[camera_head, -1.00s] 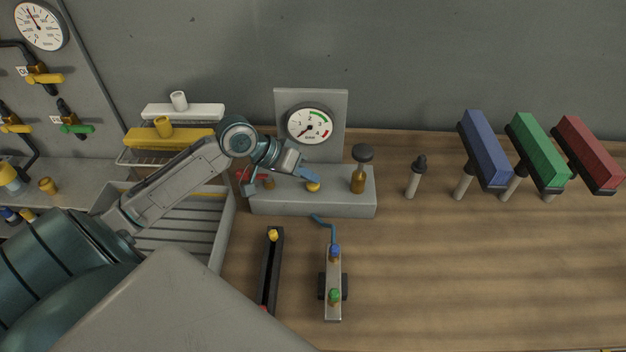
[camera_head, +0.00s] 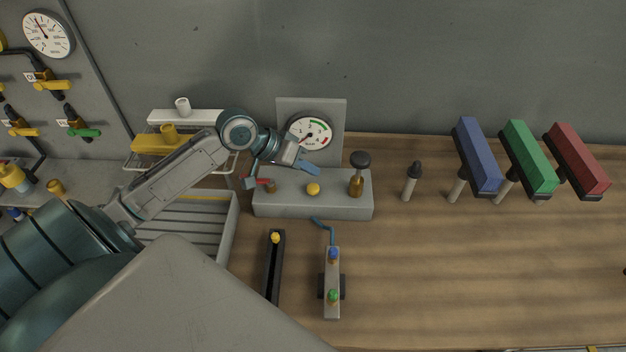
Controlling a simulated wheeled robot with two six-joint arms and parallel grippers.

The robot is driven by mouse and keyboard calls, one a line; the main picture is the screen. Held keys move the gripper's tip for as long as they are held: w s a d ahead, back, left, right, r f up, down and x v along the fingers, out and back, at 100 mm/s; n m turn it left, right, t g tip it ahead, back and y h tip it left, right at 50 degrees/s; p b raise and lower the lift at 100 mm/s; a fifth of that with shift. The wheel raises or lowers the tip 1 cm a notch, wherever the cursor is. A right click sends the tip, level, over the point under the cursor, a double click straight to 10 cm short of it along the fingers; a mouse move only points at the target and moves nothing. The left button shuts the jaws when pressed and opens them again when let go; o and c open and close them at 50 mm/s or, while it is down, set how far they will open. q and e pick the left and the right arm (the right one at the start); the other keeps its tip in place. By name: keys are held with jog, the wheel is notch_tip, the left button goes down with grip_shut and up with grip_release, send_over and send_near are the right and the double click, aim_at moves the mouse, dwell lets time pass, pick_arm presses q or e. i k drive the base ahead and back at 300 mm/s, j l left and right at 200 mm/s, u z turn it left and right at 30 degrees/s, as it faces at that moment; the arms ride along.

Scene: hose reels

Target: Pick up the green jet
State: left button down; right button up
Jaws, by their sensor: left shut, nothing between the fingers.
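The green jet (camera_head: 333,296) is a small green piece near the front end of a narrow grey bar (camera_head: 332,275). A blue piece (camera_head: 333,254) sits further back on the same bar. My left gripper (camera_head: 309,169) has blue fingertips, shut and empty. It is over the grey block at the back, well behind the green jet and apart from it. My right gripper is not in view.
The grey block (camera_head: 340,207) bears a yellow knob (camera_head: 313,189) and a brown bottle-like piece (camera_head: 356,185). A gauge (camera_head: 309,131) stands behind. A black rail (camera_head: 273,265) lies left of the bar. Blue, green (camera_head: 529,157) and red boxes stand at right. The table right of the bar is clear.

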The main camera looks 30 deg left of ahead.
aim_at(331, 295)
jog(key=k+l, duration=1.2)
jog(key=k, duration=0.05)
